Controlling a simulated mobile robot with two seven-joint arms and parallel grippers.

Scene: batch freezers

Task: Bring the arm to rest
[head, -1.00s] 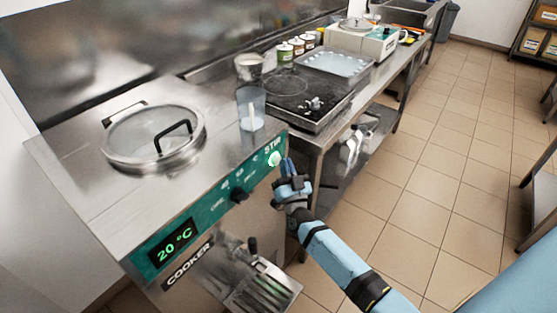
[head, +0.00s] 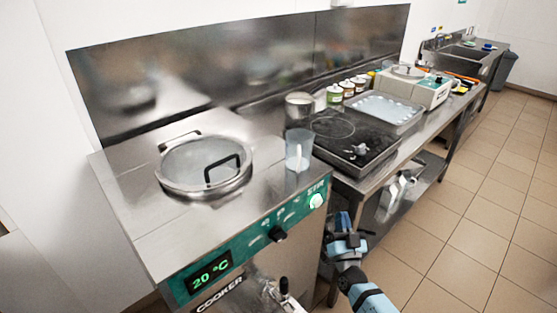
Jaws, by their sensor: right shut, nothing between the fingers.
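My right arm (head: 369,296) is light blue with black bands and comes in from the bottom right. Its gripper (head: 341,220) is shut and empty. The cooker's display reads 20 °C. My left gripper is not in view.
A lidded pot opening (head: 205,165) and a clear beaker (head: 299,150) are on the cooker top. Right of it, a steel counter holds a black hob (head: 350,140), a tray (head: 385,108) and several small tubs. Tiled floor (head: 480,215) at right is free.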

